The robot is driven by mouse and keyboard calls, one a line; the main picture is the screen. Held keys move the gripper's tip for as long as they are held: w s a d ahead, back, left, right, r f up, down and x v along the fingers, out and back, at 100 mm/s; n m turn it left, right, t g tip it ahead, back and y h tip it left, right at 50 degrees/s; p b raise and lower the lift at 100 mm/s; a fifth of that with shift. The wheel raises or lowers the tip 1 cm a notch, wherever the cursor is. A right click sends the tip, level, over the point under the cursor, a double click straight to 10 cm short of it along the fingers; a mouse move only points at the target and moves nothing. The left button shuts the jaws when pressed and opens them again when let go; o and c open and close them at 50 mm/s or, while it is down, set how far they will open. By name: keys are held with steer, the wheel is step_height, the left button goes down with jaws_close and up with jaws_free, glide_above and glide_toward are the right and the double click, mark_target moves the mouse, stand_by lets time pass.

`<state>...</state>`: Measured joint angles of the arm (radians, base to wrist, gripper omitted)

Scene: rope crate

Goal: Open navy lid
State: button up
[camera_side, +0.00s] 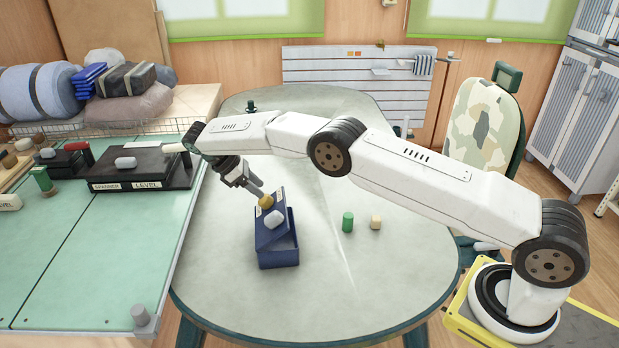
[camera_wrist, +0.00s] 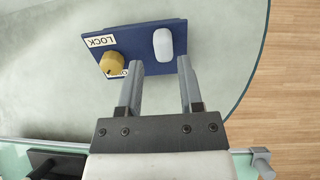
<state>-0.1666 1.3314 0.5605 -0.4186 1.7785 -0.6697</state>
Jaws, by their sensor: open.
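The navy box (camera_side: 278,259) stands on the round table in the side view. Its navy lid (camera_side: 262,229) looks tilted against the box, but I cannot tell how far it is raised. The lid carries a brass-coloured knob (camera_side: 266,201) and a white rounded handle (camera_side: 274,219). In the wrist view, the navy lid (camera_wrist: 138,44) shows a LOCK label, the knob (camera_wrist: 112,64) and the handle (camera_wrist: 163,44). My gripper (camera_wrist: 159,66) is open, its fingertips at the lid's near edge, with the handle beyond them. In the side view my gripper (camera_side: 257,192) is beside the knob.
A green cylinder (camera_side: 347,222) and a beige one (camera_side: 376,222) stand right of the box on the round table (camera_side: 330,290). A green-topped bench (camera_side: 90,265) with a black labelled case (camera_side: 138,178) lies to the left. Much of the round table is clear.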

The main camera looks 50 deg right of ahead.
steer(key=shift+r, duration=0.35)
steer(key=c, duration=0.3)
step_height(320, 180, up, 5)
steer(key=shift+f, duration=0.15)
jaws_close()
steer(key=s+d+f+m+g+y, duration=0.1)
steer(key=s+d+f+m+y, duration=0.15)
steer(key=s+m+y, duration=0.35)
steer(key=s+d+f+m+g+y, duration=0.25)
steer(key=s+m+y, duration=0.2)
steer(key=y, duration=0.25)
steer(key=s+d+r+m+t+y, duration=0.15)
steer(key=d+m+t+y, duration=0.35)
steer(key=m+t, duration=0.7)
steer(key=s+d+r+m+t+y, duration=0.1)
steer(key=d+r+m+t+y, duration=0.1)
steer(key=d+m+t, duration=0.9)
steer(key=a+f, duration=0.1)
steer(key=f, duration=0.6)
steer(key=a+f+m+g, duration=0.1)
steer(key=a+f, duration=0.1)
steer(key=f, duration=0.6)
steer(key=a+f+m, duration=0.1)
steer(key=f, duration=0.6)
steer(key=shift+s+a+f+m+g, duration=0.1)
steer(key=shift+a+f+m+g, duration=0.15)
steer(key=shift+a+f+g, duration=0.15)
